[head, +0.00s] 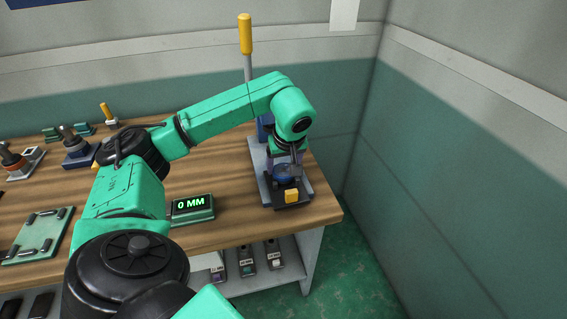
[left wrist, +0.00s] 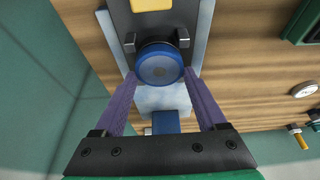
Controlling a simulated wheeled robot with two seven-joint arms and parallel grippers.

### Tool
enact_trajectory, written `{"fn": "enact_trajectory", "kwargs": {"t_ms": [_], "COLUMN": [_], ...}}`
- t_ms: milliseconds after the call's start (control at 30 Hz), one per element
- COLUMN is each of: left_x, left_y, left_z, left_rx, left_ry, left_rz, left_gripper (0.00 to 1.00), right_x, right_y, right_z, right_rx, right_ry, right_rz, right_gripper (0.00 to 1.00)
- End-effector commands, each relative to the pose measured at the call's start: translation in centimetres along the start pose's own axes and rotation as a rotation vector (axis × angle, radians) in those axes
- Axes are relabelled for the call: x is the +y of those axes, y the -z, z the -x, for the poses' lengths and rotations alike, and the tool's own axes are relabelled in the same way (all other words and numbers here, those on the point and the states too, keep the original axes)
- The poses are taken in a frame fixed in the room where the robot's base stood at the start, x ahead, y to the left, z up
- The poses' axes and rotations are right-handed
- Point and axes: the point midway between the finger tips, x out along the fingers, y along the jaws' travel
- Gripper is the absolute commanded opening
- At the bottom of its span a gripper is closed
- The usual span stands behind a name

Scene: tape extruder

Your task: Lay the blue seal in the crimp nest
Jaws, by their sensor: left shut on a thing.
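The blue seal (left wrist: 160,66) is a round blue disc between the tips of my left gripper's purple fingers (left wrist: 161,78) in the left wrist view. My left gripper (head: 288,168) is shut on it, pointing down over the front of the press at the right end of the bench. The seal shows in the head view (head: 282,171) as a blue patch at the fingertips. The crimp nest lies at the dark front part of the press (left wrist: 150,22); the seal covers its middle. I cannot tell whether the seal touches it. My right gripper is out of view.
The press has a grey base (head: 262,182), a yellow block (head: 292,195) in front and a tall yellow-handled lever (head: 245,35) behind. The wall is close on the right. Open bench (head: 225,165) lies between display and press.

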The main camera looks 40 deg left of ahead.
Motion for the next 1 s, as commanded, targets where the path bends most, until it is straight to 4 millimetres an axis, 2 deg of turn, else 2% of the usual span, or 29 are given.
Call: {"fn": "enact_trajectory", "kwargs": {"t_ms": [33,67,100,367,533,667,800,833,900,1000], "left_x": [0.0,0.0,0.0,0.0,0.1,0.2,0.1,0.1,0.0,0.0], "left_y": [0.0,0.0,0.0,0.0,0.0,0.1,0.1,0.4,0.5,0.3], "left_z": [0.0,0.0,0.0,0.1,1.8,5.0,9.3,11.0,12.9,14.3], "left_rx": [0.000,0.000,0.000,0.000,0.001,0.003,0.004,0.005,0.004,0.003], "left_ry": [0.000,0.000,0.000,0.000,-0.002,-0.006,-0.007,-0.005,-0.003,-0.002], "left_rz": [0.000,0.000,0.000,0.000,0.000,0.000,-0.002,-0.001,-0.001,-0.001], "left_gripper": [0.00,0.85,1.00,1.00,1.00,1.00,1.00,1.00,1.00,1.00], "right_x": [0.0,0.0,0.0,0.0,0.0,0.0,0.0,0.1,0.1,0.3], "right_y": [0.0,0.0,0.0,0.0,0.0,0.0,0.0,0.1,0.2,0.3], "right_z": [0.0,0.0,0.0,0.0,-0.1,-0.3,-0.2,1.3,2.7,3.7], "right_rx": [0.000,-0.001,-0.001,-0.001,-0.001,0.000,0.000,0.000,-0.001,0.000], "right_ry": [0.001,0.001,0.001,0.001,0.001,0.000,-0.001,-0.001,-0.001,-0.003], "right_rz": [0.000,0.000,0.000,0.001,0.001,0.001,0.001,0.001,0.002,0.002], "right_gripper": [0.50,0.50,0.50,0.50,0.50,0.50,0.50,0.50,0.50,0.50]}}
